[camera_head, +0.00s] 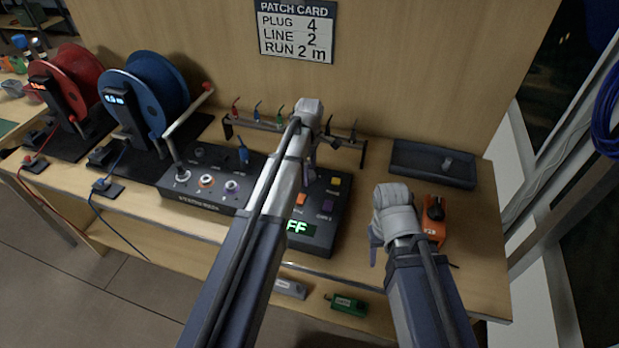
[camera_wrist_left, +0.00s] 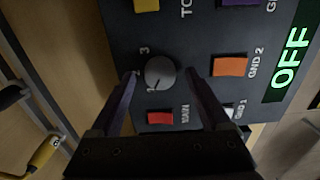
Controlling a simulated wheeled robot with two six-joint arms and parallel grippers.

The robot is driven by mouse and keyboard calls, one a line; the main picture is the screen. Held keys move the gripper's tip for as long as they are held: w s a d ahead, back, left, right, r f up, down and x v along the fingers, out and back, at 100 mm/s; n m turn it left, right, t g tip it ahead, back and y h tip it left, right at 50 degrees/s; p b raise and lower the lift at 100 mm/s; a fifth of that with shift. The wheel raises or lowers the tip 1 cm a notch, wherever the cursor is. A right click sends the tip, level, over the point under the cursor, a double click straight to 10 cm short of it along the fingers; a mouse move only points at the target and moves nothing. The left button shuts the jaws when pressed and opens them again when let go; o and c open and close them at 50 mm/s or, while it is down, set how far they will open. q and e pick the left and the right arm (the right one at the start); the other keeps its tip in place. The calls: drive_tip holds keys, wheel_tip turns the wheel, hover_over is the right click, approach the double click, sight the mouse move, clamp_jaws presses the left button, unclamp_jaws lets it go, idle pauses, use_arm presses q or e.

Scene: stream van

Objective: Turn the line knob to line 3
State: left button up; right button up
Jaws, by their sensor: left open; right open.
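The line knob (camera_wrist_left: 160,73) is a round grey dial on a dark panel (camera_wrist_left: 190,20) in the left wrist view. A "3" and a "1" are printed beside it; I cannot tell for certain where it points. My left gripper (camera_wrist_left: 160,82) is open, with one finger on each side of the knob; contact is unclear. In the head view my left gripper (camera_head: 312,168) is over the dark console (camera_head: 328,238), and my arm hides the knob. My right gripper (camera_head: 376,243) is open and empty at the table's right, left of an orange box.
The orange box (camera_head: 433,228) has a black knob. The patch card (camera_head: 297,30) reads plug 4, line 2, run 2 m. The display (camera_wrist_left: 292,65) reads OFF. A rack (camera_head: 352,140) with coloured plugs stands behind the console. A dark tray (camera_head: 410,165) lies at back right.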

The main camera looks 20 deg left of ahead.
use_arm(q)
drive_tip(key=shift+f, duration=0.2)
clamp_jaws()
idle(0.6)
